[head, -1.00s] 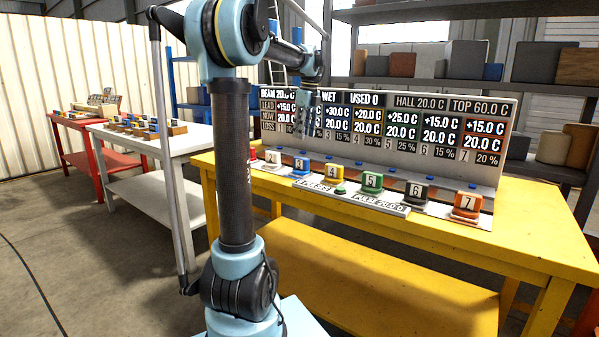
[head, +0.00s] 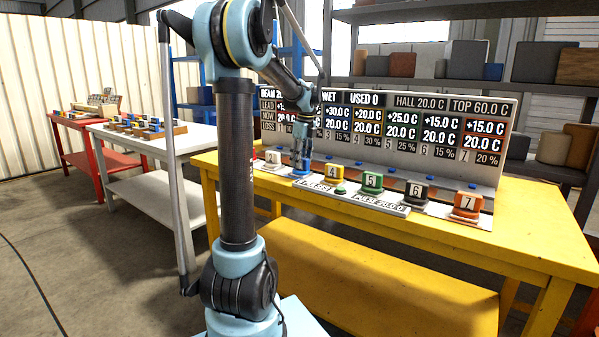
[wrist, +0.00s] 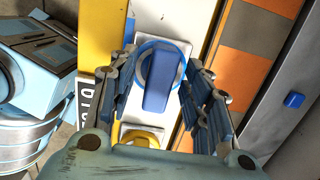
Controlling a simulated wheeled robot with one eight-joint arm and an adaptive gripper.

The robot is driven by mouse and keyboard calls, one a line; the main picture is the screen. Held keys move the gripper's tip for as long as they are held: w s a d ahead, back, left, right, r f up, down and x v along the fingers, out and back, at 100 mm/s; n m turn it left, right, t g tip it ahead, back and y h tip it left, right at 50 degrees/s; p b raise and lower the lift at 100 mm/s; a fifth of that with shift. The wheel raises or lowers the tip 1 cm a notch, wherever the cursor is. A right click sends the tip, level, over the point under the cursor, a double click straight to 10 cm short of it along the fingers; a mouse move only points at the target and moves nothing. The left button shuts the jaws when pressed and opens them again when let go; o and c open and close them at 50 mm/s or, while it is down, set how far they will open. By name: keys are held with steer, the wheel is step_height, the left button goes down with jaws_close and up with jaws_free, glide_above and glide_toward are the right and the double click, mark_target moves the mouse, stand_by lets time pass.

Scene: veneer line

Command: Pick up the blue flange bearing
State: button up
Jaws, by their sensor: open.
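The blue flange bearing (wrist: 160,80) shows in the wrist view as a blue block inside a blue ring on a pale plate. In the wrist view my open gripper (wrist: 160,92) has one finger on each side of the blue block. I cannot tell whether the fingers touch it.
A yellow part (head: 334,175) stands just right of the blue one, with green (head: 372,183), dark (head: 416,192) and orange (head: 467,205) parts beyond. A display board (head: 400,130) rises close behind the row. The yellow table's (head: 540,240) right end is clear.

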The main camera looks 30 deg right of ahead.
steer(key=shift+f, duration=0.1)
jaws_close()
stand_by(0.3)
